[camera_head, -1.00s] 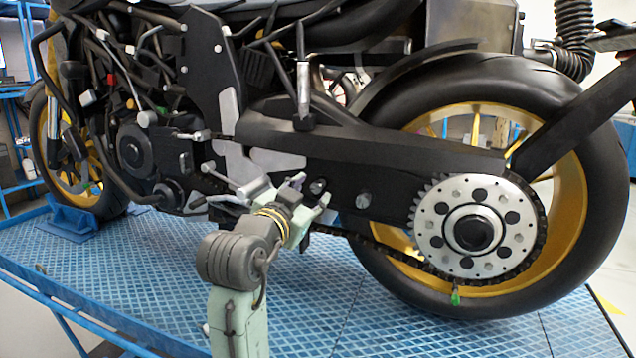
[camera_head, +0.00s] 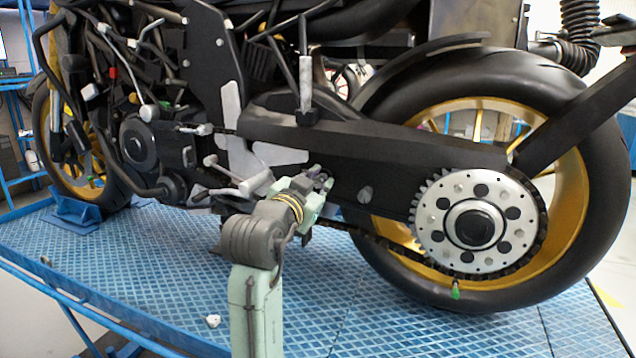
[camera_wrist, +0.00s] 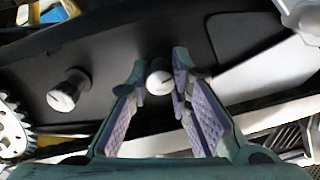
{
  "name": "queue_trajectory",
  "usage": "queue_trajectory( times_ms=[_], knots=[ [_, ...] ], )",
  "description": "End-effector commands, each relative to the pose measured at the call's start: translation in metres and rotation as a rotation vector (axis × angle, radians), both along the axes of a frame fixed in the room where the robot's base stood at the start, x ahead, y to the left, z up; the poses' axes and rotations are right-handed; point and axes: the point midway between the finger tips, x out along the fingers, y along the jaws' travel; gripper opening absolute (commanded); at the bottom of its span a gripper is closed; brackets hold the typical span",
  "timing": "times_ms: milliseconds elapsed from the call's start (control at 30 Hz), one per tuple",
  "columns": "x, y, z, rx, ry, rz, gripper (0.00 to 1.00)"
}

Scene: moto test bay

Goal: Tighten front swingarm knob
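The front swingarm knob (camera_wrist: 159,84) is a small pale round knob on the black swingarm (camera_head: 420,145). In the wrist view it lies between the fingertips of my gripper (camera_wrist: 161,80), one finger on each side. The fingers look open; I cannot tell whether either touches the knob. In the head view my gripper (camera_head: 318,180) is up against the swingarm's side and mostly hides the front knob. The rear swingarm knob (camera_head: 365,194) stands free to its right, and it also shows at the left of the wrist view (camera_wrist: 68,90).
The rear sprocket (camera_head: 475,225) and chain lie right of and below my gripper. A grey footpeg and lever (camera_head: 245,182) sit close on its left. The motorcycle stands on a blue lift table (camera_head: 160,262), whose near surface is mostly bare.

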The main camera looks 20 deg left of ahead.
Motion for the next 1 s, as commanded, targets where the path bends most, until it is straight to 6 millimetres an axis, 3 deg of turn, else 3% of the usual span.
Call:
queue_trajectory(
  times_ms=[200,667,1000],
  knots=[
    [-0.0002,0.0002,0.0003,0.000,0.000,0.001,0.00],
    [-0.0003,0.0001,-0.0005,0.044,-0.003,0.001,0.00],
    [-0.0006,0.0007,-0.0028,0.273,-0.011,0.003,0.00]
  ],
)
